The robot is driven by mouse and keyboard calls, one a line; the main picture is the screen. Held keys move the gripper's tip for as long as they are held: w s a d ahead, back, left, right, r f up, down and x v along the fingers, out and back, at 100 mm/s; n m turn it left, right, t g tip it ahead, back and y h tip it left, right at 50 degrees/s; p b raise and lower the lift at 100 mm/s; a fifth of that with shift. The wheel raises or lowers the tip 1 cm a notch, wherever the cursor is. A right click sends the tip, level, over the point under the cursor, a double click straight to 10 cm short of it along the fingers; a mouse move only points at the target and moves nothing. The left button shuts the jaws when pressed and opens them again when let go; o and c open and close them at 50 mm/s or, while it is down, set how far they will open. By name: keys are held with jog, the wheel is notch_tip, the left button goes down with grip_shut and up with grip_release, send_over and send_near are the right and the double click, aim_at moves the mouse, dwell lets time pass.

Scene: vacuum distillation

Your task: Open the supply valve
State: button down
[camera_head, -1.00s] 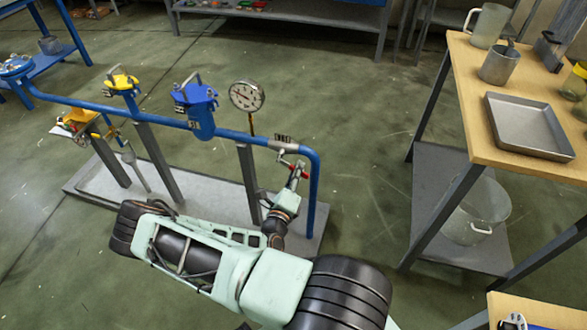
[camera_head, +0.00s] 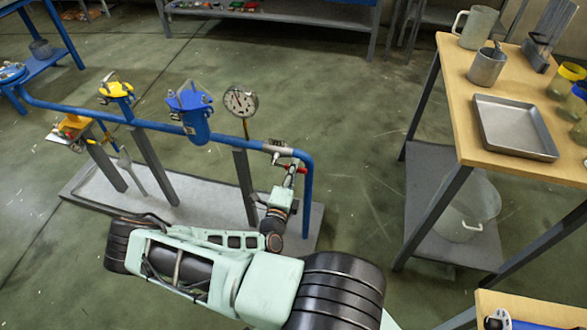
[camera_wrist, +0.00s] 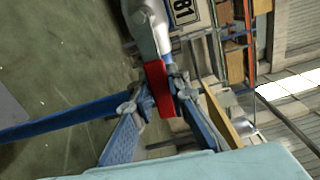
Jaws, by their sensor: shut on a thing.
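The supply valve has a red lever handle (camera_wrist: 158,88) below a pale metal body (camera_wrist: 143,25) in the wrist view. In the head view the red handle (camera_head: 300,170) is small, beside the right end of the blue pipe. My gripper (camera_wrist: 156,92) has one finger on each side of the red handle and is shut on it. In the head view my gripper (camera_head: 291,178) reaches up to the valve from below. The fingertips are too small there to show the contact.
The blue pipe (camera_head: 235,137) carries a round gauge (camera_head: 240,101), a blue fitting (camera_head: 190,105) and a yellow-topped fitting (camera_head: 115,92). Its posts stand on a grey base (camera_head: 85,190). A wooden-topped table (camera_head: 457,115) with a metal tray (camera_head: 515,128) stands at the right.

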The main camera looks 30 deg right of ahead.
jog(key=c, duration=1.8)
grip_release()
jog(key=shift+c, duration=0.2)
jog(key=v, duration=1.2)
jog(key=shift+s, duration=0.1)
